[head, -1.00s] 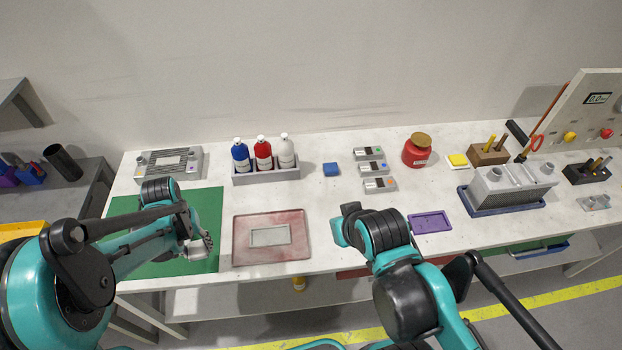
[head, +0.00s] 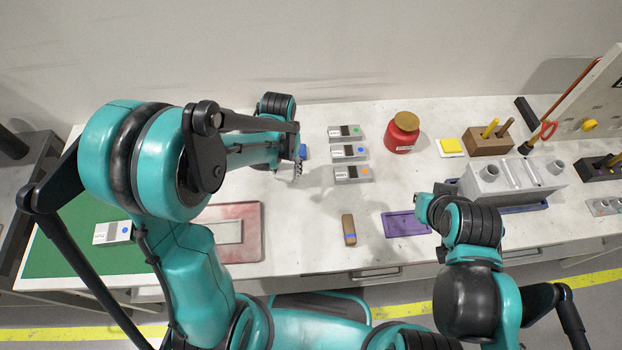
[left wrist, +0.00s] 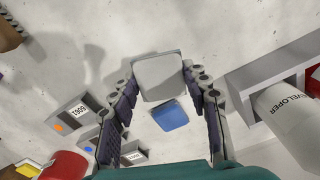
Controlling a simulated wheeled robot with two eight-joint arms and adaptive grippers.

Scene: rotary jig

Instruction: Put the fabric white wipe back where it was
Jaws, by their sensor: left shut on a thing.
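A pale grey-white square pad with rounded corners, which looks like the white wipe (left wrist: 158,77), is between the fingers of my left gripper (head: 297,171) in the left wrist view. The gripper is shut on it, and I cannot tell its height above the table.
Several labelled boxes (head: 348,153) stand right of my left gripper, with a red jar (head: 402,133) beyond. A yellow pad (head: 451,147) lies farther right. A tan block (head: 348,230) lies left of the purple tray (head: 404,225). In the left wrist view, a white bottle (left wrist: 285,110) stands at right.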

